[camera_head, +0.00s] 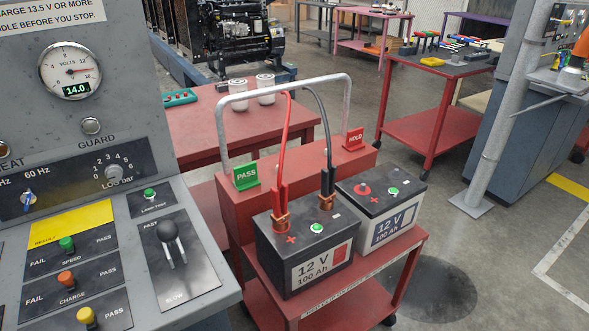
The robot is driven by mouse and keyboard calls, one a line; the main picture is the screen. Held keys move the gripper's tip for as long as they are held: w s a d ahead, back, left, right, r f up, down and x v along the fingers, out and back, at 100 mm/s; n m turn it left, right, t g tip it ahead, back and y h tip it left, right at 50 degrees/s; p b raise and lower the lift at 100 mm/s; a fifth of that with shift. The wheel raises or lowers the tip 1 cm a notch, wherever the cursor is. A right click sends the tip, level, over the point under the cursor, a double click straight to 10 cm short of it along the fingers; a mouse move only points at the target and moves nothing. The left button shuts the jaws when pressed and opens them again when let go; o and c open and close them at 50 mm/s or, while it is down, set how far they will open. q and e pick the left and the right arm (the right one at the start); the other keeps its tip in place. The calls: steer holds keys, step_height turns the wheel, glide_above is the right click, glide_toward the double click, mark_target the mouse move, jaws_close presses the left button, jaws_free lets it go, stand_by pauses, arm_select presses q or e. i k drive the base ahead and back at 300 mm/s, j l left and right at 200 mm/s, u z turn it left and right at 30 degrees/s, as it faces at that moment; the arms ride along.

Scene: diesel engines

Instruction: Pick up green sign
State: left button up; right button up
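The green sign (246,175) reads PASS and stands upright on the left end of the red box-shaped stand (236,213), beside the left foot of a grey tube handle. A red sign (353,139) reading HOLD stands at the right end of the same stand. Neither of my grippers shows in the head view.
Two 12 V batteries, a front one (303,250) with red and black clamps and cables and a rear one (382,205), sit on a red cart. A grey control console (90,150) fills the left. A grey post (508,110) stands right. Floor is open at the lower right.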

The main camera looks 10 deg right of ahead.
mark_target(245, 175)
steer(key=l+z, duration=0.45)
steer(key=l, duration=1.8)
